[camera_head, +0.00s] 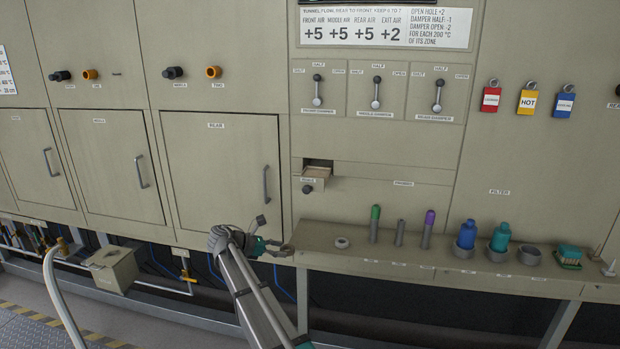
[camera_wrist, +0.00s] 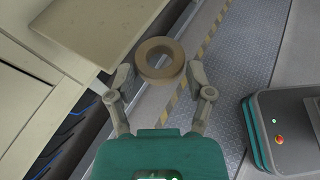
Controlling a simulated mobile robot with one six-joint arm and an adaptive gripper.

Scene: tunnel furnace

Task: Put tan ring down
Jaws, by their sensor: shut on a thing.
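A tan ring (camera_wrist: 160,60) sits between the fingertips of my gripper (camera_wrist: 159,76) in the wrist view, and my gripper is shut on its outside. The ring's hole faces the camera. In that view the floor shows behind it, just beyond the edge of a beige surface. In the head view my gripper (camera_head: 273,234) is in front of the cabinet, at the left end of the ledge (camera_head: 400,264). I cannot make out the held ring clearly there.
The ledge holds a small pale ring (camera_head: 342,242), a green-topped cylinder (camera_head: 375,224), a purple-topped cylinder (camera_head: 428,228), a blue bottle (camera_head: 467,236), a teal bottle (camera_head: 500,238) and a brush (camera_head: 569,256). A small drawer (camera_head: 316,175) stands open above. A beige box (camera_head: 112,269) is low at left.

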